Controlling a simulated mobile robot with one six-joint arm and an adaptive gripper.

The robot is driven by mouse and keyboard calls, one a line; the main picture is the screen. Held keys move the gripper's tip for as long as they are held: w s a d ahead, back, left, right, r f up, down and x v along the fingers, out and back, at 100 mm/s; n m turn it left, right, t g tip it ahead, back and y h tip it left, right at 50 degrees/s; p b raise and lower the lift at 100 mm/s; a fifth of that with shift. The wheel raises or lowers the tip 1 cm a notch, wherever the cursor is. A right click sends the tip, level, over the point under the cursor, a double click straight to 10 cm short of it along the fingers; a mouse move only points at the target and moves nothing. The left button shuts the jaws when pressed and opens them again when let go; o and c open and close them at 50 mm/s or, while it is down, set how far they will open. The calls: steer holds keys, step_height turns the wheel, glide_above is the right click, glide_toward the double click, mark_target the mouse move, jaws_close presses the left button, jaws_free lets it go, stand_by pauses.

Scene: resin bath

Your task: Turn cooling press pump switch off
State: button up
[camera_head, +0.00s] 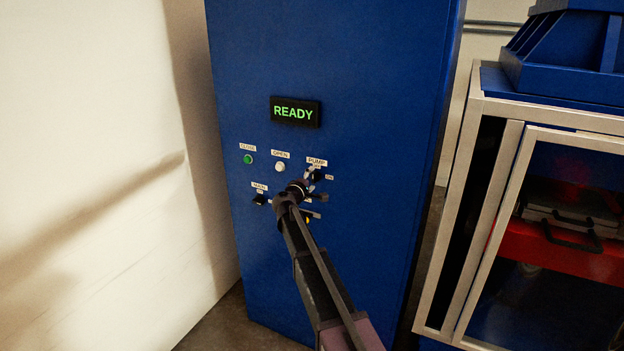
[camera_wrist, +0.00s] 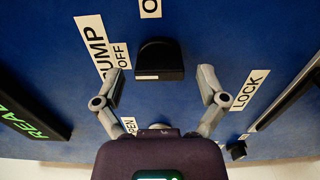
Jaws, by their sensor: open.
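The pump switch is a black knob (camera_head: 318,174) under the PUMP label on the blue cabinet, partly hidden by my gripper in the head view. In the wrist view the knob (camera_wrist: 160,58) lies between and just beyond my two fingertips, with a small white mark on its lower edge. The OFF label (camera_wrist: 120,55) is left of it, and a cut-off label starting with O (camera_wrist: 150,7) is above it. My gripper (camera_wrist: 163,76) is open, one finger on each side of the knob, with no contact visible. In the head view my gripper (camera_head: 312,194) is at the panel.
A READY display (camera_head: 294,112) is above the controls. A green CLOSE button (camera_head: 248,159), a white OPEN button (camera_head: 280,167) and a black MAIN switch (camera_head: 259,200) sit left of my gripper. A LOCK label (camera_wrist: 250,90) is beside the right finger. A framed glass machine (camera_head: 540,230) stands right.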

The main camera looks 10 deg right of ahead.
steer(key=v, duration=1.1)
steer(key=s+d+f+m+g+y+p, duration=0.1)
steer(key=s+d+f+m+g, duration=0.4)
steer(key=s, duration=0.4)
steer(key=s+d+f+m+g+y, duration=0.1)
steer(key=s+d+f+m+g, duration=0.25)
steer(key=s+d+f, duration=0.4)
steer(key=s+a+f+m+g+y, duration=0.1)
steer(key=s+a+g+y, duration=0.1)
steer(key=s, duration=0.8)
steer(key=s+a+f+m+g+y+p, duration=0.1)
steer(key=s+a+f+g+y, duration=0.1)
steer(key=s+y, duration=0.4)
steer(key=shift+s+a+f+g+y, duration=0.3)
steer(key=shift+s+a+g, duration=0.6)
steer(key=shift+s, duration=1.15)
steer(key=shift+d+m, duration=0.15)
steer(key=shift+m, duration=0.1)
